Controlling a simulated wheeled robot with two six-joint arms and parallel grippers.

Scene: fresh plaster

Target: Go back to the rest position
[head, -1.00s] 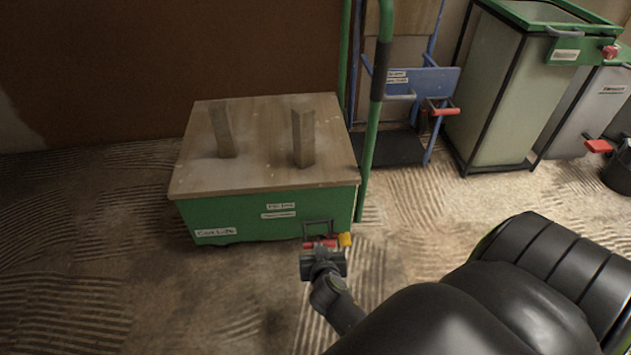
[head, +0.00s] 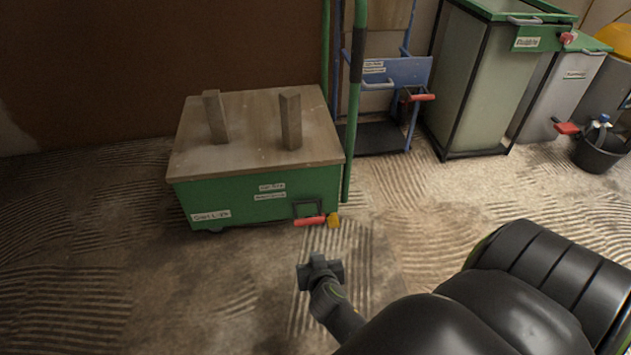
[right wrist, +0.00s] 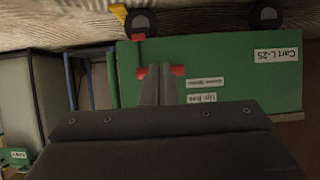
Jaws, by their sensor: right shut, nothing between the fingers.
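My right gripper (head: 318,262) is in the lower middle of the head view, over the floor in front of the green cart (head: 240,200). It is shut and empty, and apart from the cart. The cart has a wooden top (head: 250,130) with two upright wooden blocks. In the right wrist view my shut fingers (right wrist: 158,75) are in front of the green cart side (right wrist: 225,75), which appears upside down and partly hidden by the gripper body. My left gripper is not in view.
A green post (head: 353,110) stands by the cart's right side. A blue hand truck (head: 400,72), a tall green-framed bin (head: 475,90), a grey bin (head: 555,95) and a black bucket (head: 598,152) stand behind to the right. The ridged floor at left is clear.

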